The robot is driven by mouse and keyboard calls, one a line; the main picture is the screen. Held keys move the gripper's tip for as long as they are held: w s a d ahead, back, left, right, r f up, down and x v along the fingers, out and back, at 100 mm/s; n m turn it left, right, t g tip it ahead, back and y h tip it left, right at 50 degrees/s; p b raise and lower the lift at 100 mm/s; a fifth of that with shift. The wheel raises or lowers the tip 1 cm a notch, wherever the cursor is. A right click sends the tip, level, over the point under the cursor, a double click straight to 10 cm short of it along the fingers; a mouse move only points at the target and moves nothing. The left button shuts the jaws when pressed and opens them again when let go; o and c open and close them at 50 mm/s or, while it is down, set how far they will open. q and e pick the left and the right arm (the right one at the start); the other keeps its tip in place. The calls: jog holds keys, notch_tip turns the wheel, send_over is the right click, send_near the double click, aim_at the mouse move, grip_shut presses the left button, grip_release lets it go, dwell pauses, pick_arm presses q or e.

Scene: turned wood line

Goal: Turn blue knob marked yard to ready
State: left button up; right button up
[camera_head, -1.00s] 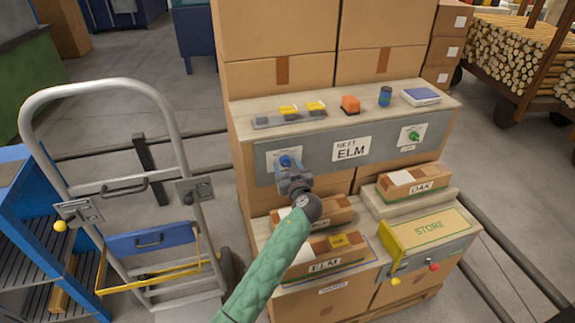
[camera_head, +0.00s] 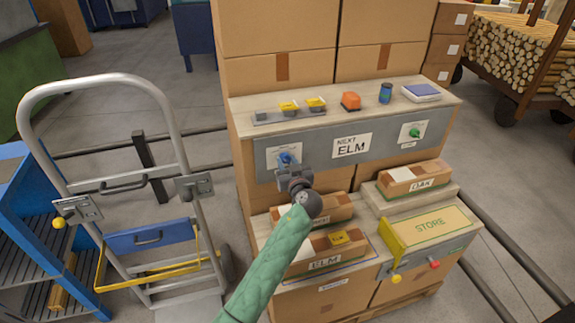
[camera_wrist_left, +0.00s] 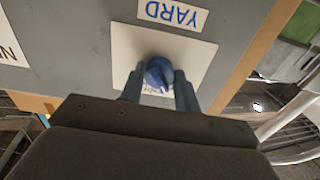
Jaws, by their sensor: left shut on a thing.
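The blue knob (camera_head: 285,158) sits on a white plate on the left of the grey front panel (camera_head: 321,158). In the left wrist view the knob (camera_wrist_left: 158,74) stands between my two fingers, under an upside-down label reading YARD (camera_wrist_left: 173,14). My left gripper (camera_head: 288,166) is shut on the knob, one finger on each side. The fingers partly hide the plate's markings, so I cannot read the knob's position. My right gripper is not in view.
A green knob (camera_head: 414,133) is on the panel's right, past the NEXT ELM sign (camera_head: 351,145). Boxes labelled ELM (camera_head: 324,262) and OAK (camera_head: 420,184) lie below, beside a yellow STORE box (camera_head: 430,226). A hand truck (camera_head: 170,130) stands at the left.

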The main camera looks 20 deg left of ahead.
pick_arm(q)
jog(key=shift+m+b, duration=0.45)
jog(key=shift+m, duration=3.15)
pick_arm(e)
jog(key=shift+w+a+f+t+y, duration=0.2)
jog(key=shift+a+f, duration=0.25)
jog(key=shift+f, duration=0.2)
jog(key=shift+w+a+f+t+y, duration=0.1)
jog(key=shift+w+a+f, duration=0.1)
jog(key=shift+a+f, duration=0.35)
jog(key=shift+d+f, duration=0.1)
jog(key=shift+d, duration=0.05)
pick_arm(q)
jog(key=o, duration=1)
jog(key=shift+s, duration=0.1)
